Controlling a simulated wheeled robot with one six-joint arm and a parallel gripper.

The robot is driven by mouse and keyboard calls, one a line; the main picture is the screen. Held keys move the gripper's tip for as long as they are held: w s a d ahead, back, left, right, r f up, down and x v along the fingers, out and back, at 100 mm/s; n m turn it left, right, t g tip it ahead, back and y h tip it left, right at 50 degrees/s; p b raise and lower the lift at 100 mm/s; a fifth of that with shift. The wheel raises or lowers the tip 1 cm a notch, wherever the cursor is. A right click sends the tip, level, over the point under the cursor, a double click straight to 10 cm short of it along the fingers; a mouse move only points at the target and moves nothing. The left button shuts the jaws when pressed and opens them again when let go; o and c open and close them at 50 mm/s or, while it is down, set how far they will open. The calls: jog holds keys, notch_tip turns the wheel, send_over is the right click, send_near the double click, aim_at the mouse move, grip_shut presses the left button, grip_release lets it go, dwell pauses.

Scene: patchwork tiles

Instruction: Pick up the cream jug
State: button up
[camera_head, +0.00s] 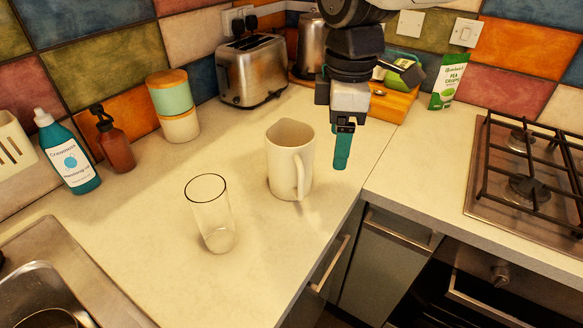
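The cream jug (283,160) stands upright on the worktop near the middle of the view. Its handle (299,177) faces toward the camera and slightly right. My gripper (341,163) hangs down to the right of the jug, with a visible gap between them in the picture. Its teal fingers point downward and overlap in this view, so I cannot tell whether they are open or shut. I see nothing held below the fingertips.
A clear glass (211,215) stands to the jug's front left. A toaster (252,71), kettle (311,47) and stacked canisters (174,106) stand behind. The worktop's front edge runs to the right of the jug; a gas hob (530,180) lies far right.

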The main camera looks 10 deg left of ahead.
aim_at(299, 159)
jog(key=a+n, duration=0.1)
jog(key=a, duration=0.1)
jog(key=a+f+n, duration=0.1)
jog(key=a, duration=0.1)
jog(key=a+n, duration=0.1)
jog(key=a, duration=0.1)
jog(key=shift+w+a+f, duration=0.25)
jog(key=shift+a+f, duration=0.1)
jog(key=shift+a, duration=0.05)
jog(key=shift+n, duration=0.3)
jog(key=f, duration=0.5)
jog(key=w+f, duration=0.1)
jog(key=f, duration=0.1)
jog(key=shift+d+f, duration=0.1)
jog(key=shift+f, duration=0.3)
grip_shut()
jog(key=shift+r, duration=0.2)
